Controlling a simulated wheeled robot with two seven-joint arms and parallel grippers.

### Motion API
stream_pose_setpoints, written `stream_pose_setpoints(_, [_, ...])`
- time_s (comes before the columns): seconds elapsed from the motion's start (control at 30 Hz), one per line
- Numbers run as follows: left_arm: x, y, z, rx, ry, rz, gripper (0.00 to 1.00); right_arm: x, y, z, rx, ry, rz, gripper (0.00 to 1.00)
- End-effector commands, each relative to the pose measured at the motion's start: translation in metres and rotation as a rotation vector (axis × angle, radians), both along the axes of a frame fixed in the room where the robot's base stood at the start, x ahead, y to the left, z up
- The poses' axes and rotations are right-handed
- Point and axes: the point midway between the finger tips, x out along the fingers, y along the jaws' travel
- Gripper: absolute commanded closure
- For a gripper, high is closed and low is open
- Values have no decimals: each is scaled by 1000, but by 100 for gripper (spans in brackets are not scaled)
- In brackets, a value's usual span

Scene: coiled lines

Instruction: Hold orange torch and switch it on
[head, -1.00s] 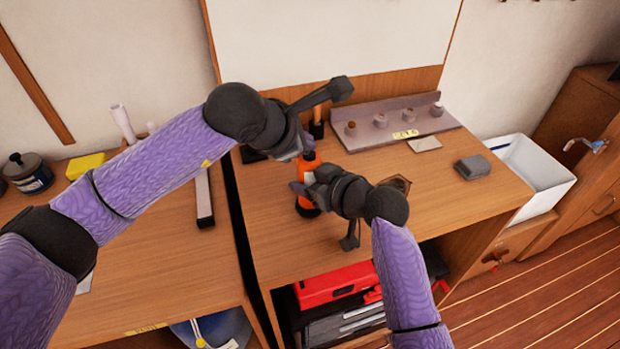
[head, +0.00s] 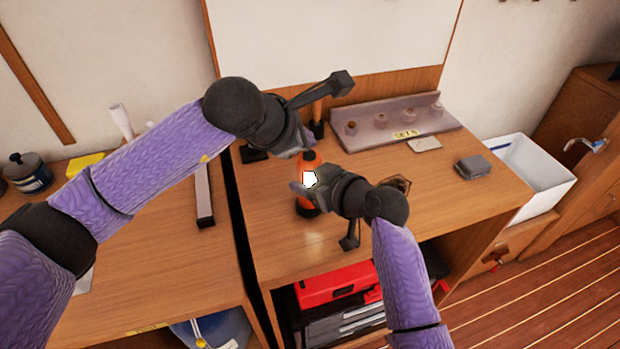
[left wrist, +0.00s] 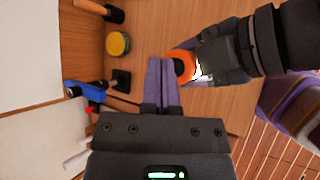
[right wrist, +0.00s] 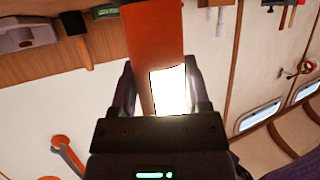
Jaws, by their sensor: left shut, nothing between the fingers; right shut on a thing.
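The orange torch (head: 307,196) stands upright on the right-hand workbench, with a dark base. A bright white lit patch shows on its side in the head view, and also in the right wrist view (right wrist: 170,90). My right gripper (head: 303,186) is shut around the torch body from the right; the torch also fills the space between its fingers in the right wrist view (right wrist: 152,40). My left gripper (head: 303,145) is shut and empty beside the torch's top. In the left wrist view its closed fingers (left wrist: 163,75) are next to the torch's orange top (left wrist: 180,62); I cannot tell whether they touch.
A grey rack with several knobs (head: 390,122) stands at the back of the bench. A grey box (head: 472,166) lies to the right, and a white bin (head: 545,178) is beyond the bench edge. A red toolbox (head: 335,284) sits on the shelf below. The bench front is clear.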

Motion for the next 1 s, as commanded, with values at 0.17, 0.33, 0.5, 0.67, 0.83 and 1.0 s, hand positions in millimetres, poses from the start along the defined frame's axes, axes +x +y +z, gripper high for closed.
stream_pose_setpoints(0.17, [0, 0, 3, 1, 1, 0, 100, 0, 0, 0, 0, 0, 0, 100])
stream_pose_setpoints(0.33, [0, 0, 9, 0, -2, 0, 100, 0, 0, 0, 0, 0, 0, 100])
stream_pose_setpoints(0.5, [0, 0, 33, 0, -2, 0, 100, 0, 0, 0, 0, 0, 0, 100])
stream_pose_setpoints(0.67, [0, 0, 54, 0, -2, 1, 100, 0, 0, 0, 0, 0, 0, 100])
stream_pose_setpoints(0.83, [0, 0, 63, 1, 0, 1, 100, 0, 0, 0, 0, 0, 0, 100])
stream_pose_setpoints(1.0, [0, 0, 63, 1, 1, 0, 100, 0, 0, 0, 0, 0, 0, 37])
